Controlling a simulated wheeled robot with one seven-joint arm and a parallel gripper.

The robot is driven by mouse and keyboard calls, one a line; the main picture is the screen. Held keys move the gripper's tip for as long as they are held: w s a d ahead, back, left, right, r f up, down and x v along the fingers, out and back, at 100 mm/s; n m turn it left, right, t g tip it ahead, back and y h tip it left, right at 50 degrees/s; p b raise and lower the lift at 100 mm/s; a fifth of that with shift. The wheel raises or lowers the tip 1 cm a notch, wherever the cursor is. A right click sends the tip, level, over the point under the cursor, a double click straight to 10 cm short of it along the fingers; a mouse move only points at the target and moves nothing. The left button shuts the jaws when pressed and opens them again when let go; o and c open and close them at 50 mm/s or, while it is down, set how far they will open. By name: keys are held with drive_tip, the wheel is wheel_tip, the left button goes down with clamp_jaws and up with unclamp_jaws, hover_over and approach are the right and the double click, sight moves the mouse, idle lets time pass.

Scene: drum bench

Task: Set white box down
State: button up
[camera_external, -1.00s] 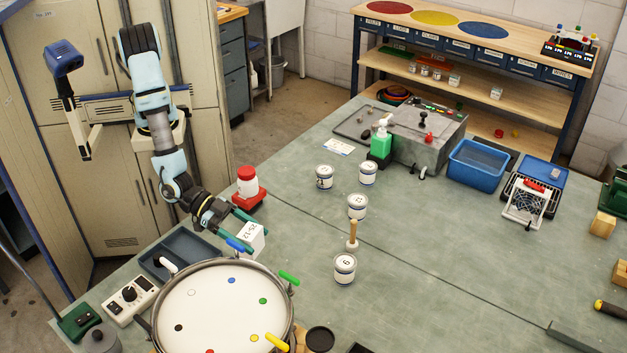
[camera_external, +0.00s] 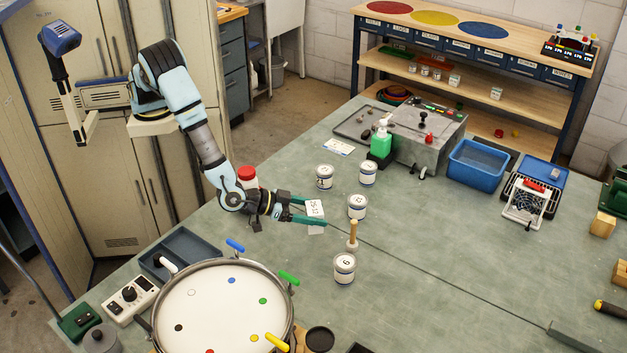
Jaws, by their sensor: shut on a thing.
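The white box (camera_external: 315,209) with dark lettering on its label is held in my gripper (camera_external: 314,214), in the middle of the external view. The two green fingers are shut on it, one on each side. The box is over the green bench (camera_external: 400,260), left of a white can with a blue band (camera_external: 357,206). I cannot tell whether its underside touches the bench or hangs just above it.
More cans stand behind the box (camera_external: 325,177) and in front of it (camera_external: 344,268). A wooden-handled tool (camera_external: 352,236) stands close by. A drum (camera_external: 222,310) with coloured handles is at front left. A red-lidded jar (camera_external: 247,177) is partly behind my arm.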

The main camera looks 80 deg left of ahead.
sight(314, 227)
drive_tip(key=shift+f+p, duration=0.85)
drive_tip(key=shift+f, duration=2.05)
drive_tip(key=shift+f, duration=0.2)
drive_tip(key=o, duration=1.4)
drive_tip(key=shift+r, duration=0.1)
drive_tip(key=shift+r, duration=0.25)
drive_tip(key=b+v, duration=0.4)
drive_tip(key=v, duration=0.8)
drive_tip(key=shift+f+b, duration=0.2)
drive_tip(key=shift+b, duration=0.1)
